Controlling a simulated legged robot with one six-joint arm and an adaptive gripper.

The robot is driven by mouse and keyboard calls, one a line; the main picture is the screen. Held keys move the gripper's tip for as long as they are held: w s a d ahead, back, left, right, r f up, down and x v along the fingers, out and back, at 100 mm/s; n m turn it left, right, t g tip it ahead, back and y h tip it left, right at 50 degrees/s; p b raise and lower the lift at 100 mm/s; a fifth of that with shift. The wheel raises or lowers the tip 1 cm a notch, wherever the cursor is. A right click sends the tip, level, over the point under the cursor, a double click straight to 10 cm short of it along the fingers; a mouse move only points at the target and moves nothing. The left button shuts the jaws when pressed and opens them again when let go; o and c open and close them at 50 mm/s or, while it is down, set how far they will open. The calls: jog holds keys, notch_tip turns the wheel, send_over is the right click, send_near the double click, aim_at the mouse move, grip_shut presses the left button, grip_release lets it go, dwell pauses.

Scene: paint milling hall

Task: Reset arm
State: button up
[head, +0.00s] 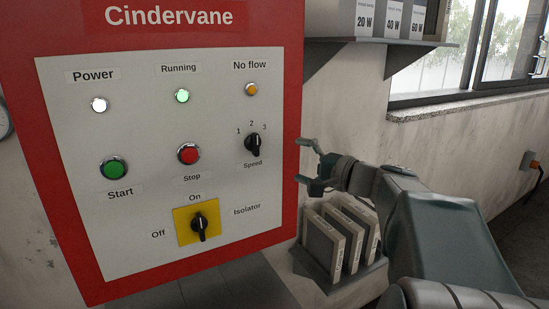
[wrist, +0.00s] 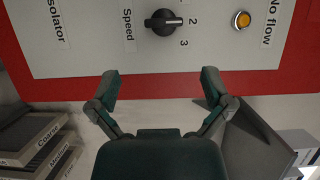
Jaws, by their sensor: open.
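My gripper (head: 304,161) is open and empty, just right of the red-framed Cindervane panel (head: 290,100). In the wrist view its two fingers (wrist: 160,75) are spread below the panel's red edge, with nothing between them. The black Speed knob (head: 253,145) points at 2 and stands apart from the fingers; it also shows in the wrist view (wrist: 162,22). The black Isolator switch (head: 199,225) on its yellow plate stands upright toward On. The green Start button (head: 113,168) and red Stop button (head: 188,154) are clear of my gripper.
The Power lamp (head: 99,104) looks white and the Running lamp (head: 182,96) green; the No flow lamp (head: 251,89) is amber. A low rack (head: 318,270) with several upright slabs lies below my gripper. A wall shelf (head: 375,42) with boxes and a window sill (head: 460,104) are behind.

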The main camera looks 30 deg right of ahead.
jog(key=s+a+f+n+g, duration=0.3)
jog(key=a+f+g, duration=0.15)
jog(key=a, duration=0.45)
jog(key=s+a+f+n+g, duration=0.35)
jog(key=a+f, duration=0.25)
jog(key=a, duration=0.3)
jog(key=s+a+f+n+g+h, duration=0.2)
jog(key=s+f+n+h, duration=0.4)
jog(key=s, duration=0.5)
notch_tip(320, 180, down, 2)
jog(key=shift+s+f+n+g, duration=0.25)
jog(key=shift+s+n+g, duration=0.15)
jog(key=shift+n+g, duration=0.3)
dwell(0.4)
